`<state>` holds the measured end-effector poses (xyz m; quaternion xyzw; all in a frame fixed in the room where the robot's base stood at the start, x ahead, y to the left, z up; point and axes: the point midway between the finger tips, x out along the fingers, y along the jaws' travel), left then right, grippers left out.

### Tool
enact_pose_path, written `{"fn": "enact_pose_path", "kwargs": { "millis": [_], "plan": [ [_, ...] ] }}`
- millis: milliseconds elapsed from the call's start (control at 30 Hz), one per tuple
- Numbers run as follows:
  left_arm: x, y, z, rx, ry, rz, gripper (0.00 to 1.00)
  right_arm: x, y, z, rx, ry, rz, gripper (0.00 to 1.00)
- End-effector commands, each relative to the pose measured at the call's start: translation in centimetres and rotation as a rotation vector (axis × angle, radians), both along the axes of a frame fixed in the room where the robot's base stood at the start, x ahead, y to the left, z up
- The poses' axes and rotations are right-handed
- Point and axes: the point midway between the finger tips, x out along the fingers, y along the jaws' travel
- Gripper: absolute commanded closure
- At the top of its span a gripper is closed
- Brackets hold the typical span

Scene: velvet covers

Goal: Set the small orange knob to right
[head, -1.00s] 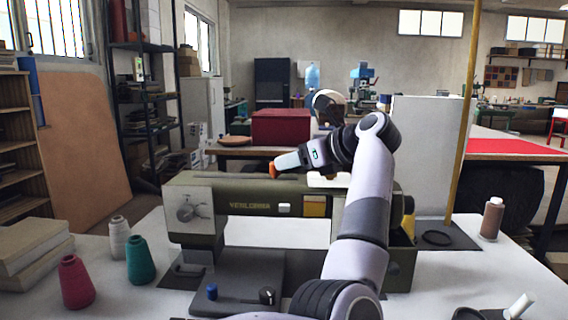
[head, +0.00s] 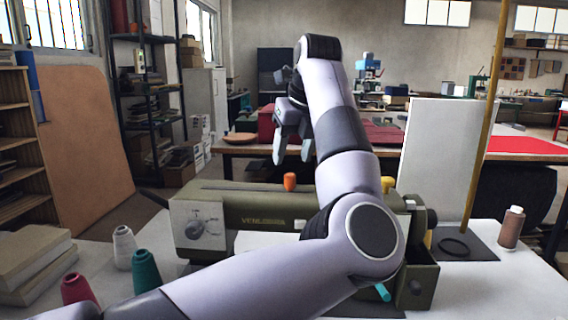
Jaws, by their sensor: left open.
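The small orange knob (head: 290,182) stands upright on top of the olive sewing machine (head: 240,203), in the middle of the head view. Its pointing direction is too small to tell. My left gripper (head: 291,158) is above the knob in the picture, with its two grey fingers pointing down. It is open and empty, and the fingers look apart from the knob. My left arm crosses in front of the machine's middle and right part and hides much of it. My right gripper is not in view.
A grey dial (head: 194,229) is on the machine's left face. A yellow part (head: 388,184) sits to the right of my arm. Thread cones, white (head: 124,248), green (head: 146,272) and pink (head: 77,289), stand at left. A brown spool (head: 512,228) stands at right.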

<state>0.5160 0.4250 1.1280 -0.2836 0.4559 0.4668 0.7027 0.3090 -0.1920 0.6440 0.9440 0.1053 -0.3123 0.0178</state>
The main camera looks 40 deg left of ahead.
Motion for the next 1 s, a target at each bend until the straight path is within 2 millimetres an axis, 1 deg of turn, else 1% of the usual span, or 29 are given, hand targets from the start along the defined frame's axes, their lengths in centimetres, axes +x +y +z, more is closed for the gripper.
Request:
{"fn": "enact_pose_path", "kwargs": {
  "millis": [67,167,500,600,733,967,1000],
  "plan": [
    [-0.1,-0.4,0.4,-0.039,-0.006,-0.042,0.47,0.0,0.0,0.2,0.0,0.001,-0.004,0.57],
    [-0.1,-0.4,0.0,-0.057,-0.006,-0.064,0.47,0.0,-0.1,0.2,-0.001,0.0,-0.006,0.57],
    [0.7,1.3,-4.5,-0.055,-0.003,-0.061,0.47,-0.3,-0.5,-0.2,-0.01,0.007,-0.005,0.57],
    [0.9,1.7,-5.5,-0.054,-0.004,-0.062,0.47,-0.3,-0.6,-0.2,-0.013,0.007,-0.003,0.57],
    [1.0,1.9,-6.1,-0.054,-0.004,-0.062,0.47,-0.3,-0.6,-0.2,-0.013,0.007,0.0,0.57],
    [1.1,2.0,-6.2,-0.053,-0.005,-0.062,0.47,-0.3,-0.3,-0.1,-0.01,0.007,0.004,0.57],
    [1.1,2.0,-6.2,-0.053,-0.005,-0.062,0.54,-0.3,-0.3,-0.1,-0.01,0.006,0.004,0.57]
  ]
}}
